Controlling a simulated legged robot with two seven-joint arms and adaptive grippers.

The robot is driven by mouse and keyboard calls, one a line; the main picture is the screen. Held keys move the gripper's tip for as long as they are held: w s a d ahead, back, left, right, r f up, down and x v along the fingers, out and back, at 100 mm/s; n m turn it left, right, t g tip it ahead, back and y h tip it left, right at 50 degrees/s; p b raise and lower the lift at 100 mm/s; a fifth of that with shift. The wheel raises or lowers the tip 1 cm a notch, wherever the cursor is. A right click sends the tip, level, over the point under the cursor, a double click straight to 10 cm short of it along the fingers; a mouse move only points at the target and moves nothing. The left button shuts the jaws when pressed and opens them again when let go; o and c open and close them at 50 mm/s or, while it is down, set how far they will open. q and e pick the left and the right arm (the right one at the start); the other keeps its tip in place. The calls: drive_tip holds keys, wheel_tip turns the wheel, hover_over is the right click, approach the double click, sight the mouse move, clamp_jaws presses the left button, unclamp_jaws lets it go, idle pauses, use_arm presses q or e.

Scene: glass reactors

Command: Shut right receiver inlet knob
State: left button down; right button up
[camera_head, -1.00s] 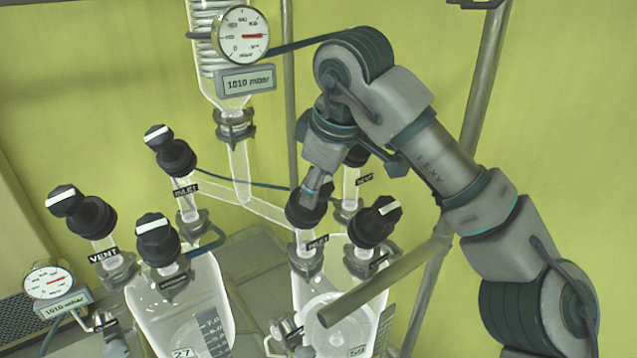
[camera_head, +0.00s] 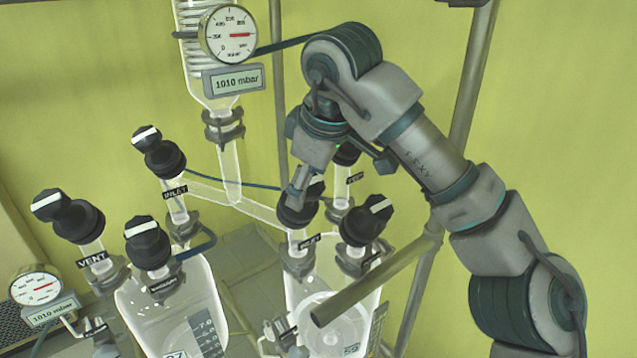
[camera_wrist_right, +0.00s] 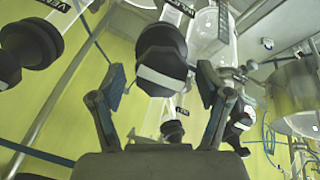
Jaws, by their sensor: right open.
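The right receiver (camera_head: 330,310) is a clear glass vessel at lower centre in the head view. Its black inlet knob (camera_head: 293,212) sits on a neck with a small label. My right gripper (camera_head: 300,192) comes down onto that knob from above and partly hides it. In the right wrist view my gripper (camera_wrist_right: 160,98) is open, with one finger on each side of a black knob (camera_wrist_right: 162,48). That knob has a white stripe running across the view. Small gaps show between the fingers and the knob. My left gripper is not in view.
Another black knob (camera_head: 367,221) stands close to the right, and a vent knob (camera_head: 345,155) behind. A metal bar (camera_head: 375,280) crosses in front of the receiver. The left receiver (camera_head: 175,310) has several knobs. A pressure gauge (camera_head: 229,35) hangs above.

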sight(312, 187)
drive_tip(key=v, duration=0.5)
drive_tip(key=shift+s+d, duration=0.3)
drive_tip(key=shift+s, duration=0.4)
drive_tip(key=s+d, duration=0.5)
drive_tip(key=s, duration=0.4)
drive_tip(key=shift+s, duration=0.15)
drive_tip(key=shift+f, duration=0.15)
drive_tip(key=shift+a, duration=0.1)
